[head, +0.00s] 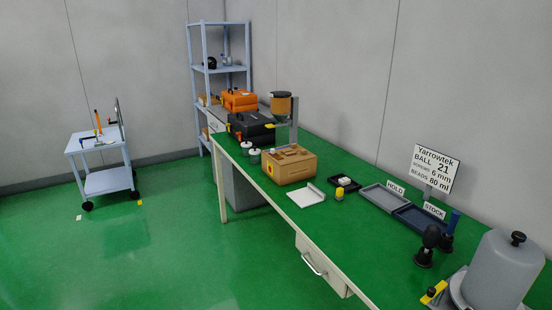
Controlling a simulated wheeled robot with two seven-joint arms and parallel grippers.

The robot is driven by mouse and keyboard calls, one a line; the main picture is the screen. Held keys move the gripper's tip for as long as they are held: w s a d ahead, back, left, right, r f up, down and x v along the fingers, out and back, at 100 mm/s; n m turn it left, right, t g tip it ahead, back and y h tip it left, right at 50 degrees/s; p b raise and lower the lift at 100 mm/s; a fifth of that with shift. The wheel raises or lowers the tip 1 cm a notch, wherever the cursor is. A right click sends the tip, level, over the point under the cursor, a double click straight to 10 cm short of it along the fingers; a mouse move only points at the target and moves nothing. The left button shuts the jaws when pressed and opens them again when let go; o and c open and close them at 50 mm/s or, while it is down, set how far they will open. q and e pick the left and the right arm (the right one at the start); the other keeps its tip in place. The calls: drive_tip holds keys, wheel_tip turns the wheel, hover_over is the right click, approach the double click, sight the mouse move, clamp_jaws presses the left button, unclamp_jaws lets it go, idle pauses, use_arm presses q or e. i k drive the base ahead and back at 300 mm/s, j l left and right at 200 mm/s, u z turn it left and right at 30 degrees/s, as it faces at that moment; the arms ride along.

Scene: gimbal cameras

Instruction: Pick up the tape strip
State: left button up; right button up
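I cannot tell for sure which item is the tape strip. A small flat yellow piece (139,202) lies on the green floor near the wheeled cart, and a small flat pale piece (79,217) lies on the floor to its left. Either could be a strip of tape, but both are too small to tell. Neither of my grippers shows in the head view.
A wheeled cart (106,182) stands at the left, with open floor in front. A long green workbench (330,240) runs along the right, holding cases (251,127), a brown box (290,165), trays (384,197) and a grey domed device (503,270). Shelves (220,68) stand behind.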

sight(273, 151)
drive_tip(key=i+j+z, duration=0.15)
drive_tip(key=i+j, duration=0.2)
drive_tip(key=i, duration=0.2)
drive_tip(key=i+j+z, duration=0.15)
drive_tip(key=i+j, duration=0.25)
drive_tip(key=i+j+z, duration=0.15)
drive_tip(key=i+j, duration=0.3)
drive_tip(key=i, duration=0.15)
drive_tip(key=i+j+z, duration=0.15)
drive_tip(key=i+j, duration=0.3)
drive_tip(key=i+j+z, duration=0.15)
drive_tip(key=i+j, duration=0.3)
drive_tip(key=j, duration=0.2)
drive_tip(key=i+j+z, duration=0.15)
drive_tip(key=i+j, duration=0.25)
drive_tip(key=j, duration=0.2)
